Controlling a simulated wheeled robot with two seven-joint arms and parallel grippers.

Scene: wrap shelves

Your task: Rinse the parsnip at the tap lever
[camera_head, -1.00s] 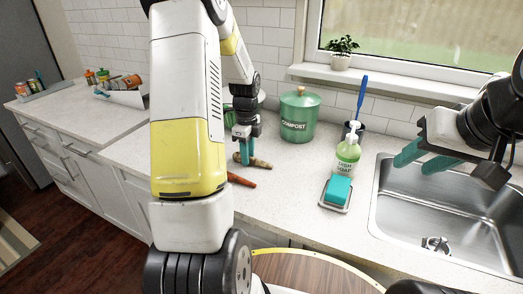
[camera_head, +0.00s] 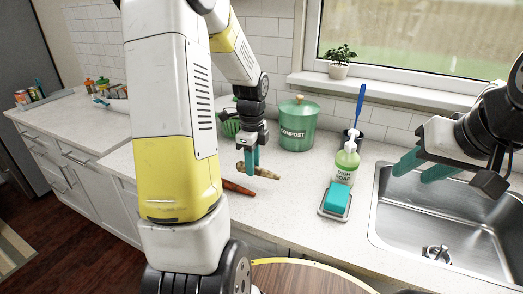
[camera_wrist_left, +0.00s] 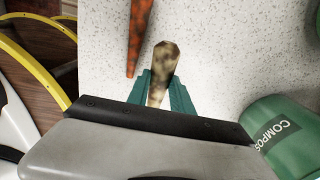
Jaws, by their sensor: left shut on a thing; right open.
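The parsnip (camera_head: 267,173) is pale with brown patches. My left gripper (camera_head: 249,160) is shut on it, just over the counter; I cannot tell whether it still touches the counter. The left wrist view shows the parsnip (camera_wrist_left: 161,66) between the two teal fingers of the left gripper (camera_wrist_left: 164,92). My right gripper (camera_head: 422,165) is open and empty above the left side of the sink (camera_head: 385,215). The tap lever is not visible in these frames.
A carrot (camera_head: 236,188) lies beside the parsnip; it also shows in the left wrist view (camera_wrist_left: 137,35). The green compost bin (camera_head: 297,125) stands behind. A soap bottle (camera_head: 347,163) and a teal sponge on a dish (camera_head: 337,197) stand between parsnip and sink.

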